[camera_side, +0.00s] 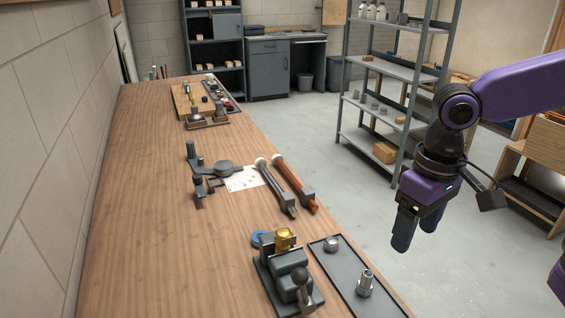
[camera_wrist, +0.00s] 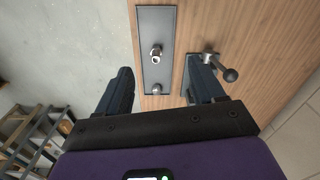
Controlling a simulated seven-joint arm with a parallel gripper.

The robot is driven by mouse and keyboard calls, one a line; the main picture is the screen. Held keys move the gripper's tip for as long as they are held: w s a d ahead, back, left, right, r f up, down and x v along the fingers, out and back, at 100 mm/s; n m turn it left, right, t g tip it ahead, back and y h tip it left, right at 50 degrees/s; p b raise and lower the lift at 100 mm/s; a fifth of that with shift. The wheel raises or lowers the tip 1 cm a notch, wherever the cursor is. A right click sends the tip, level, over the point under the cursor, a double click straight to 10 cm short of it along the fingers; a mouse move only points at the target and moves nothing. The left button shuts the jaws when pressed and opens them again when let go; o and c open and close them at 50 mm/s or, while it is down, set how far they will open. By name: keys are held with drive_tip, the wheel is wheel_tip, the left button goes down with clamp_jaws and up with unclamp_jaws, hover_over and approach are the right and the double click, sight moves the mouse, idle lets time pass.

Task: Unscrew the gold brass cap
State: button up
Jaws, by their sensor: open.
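The gold brass cap (camera_side: 284,235) shows in the side view at the far end of a dark grey vise (camera_side: 290,262) on the wooden bench. In the wrist view I cannot make out the cap. The vise's handle (camera_wrist: 229,75) shows there at the right, with the vise partly hidden behind one finger. My gripper (camera_side: 418,226) hangs in the air to the right of the bench edge, apart from the cap. Its two fingers are spread and empty, and the gap between them also shows in the wrist view (camera_wrist: 160,66).
A flat dark tray (camera_side: 347,268) beside the vise holds two metal fittings (camera_side: 365,284). The bench's left side (camera_side: 150,220) is clear. A grey shelf rack (camera_side: 385,66) stands behind.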

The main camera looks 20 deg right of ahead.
drive_tip(key=w+a+r+m, duration=0.3)
drive_tip(key=w+a+m, duration=0.65)
drive_tip(key=w, duration=0.25)
drive_tip(key=m, duration=1.1)
approach(283, 232)
wheel_tip(283, 232, down, 9)
drive_tip(key=shift+w+a+f, duration=0.1)
drive_tip(key=shift+a+f, duration=0.05)
drive_tip(key=shift+f, duration=0.1)
drive_tip(key=c, duration=1.2)
drive_tip(key=shift+o, duration=0.2)
drive_tip(key=n, duration=0.5)
drive_tip(key=shift+r, duration=0.1)
drive_tip(key=n, duration=0.8)
drive_tip(key=shift+r, duration=0.15)
drive_tip(key=n, duration=0.5)
drive_tip(key=shift+r, duration=0.1)
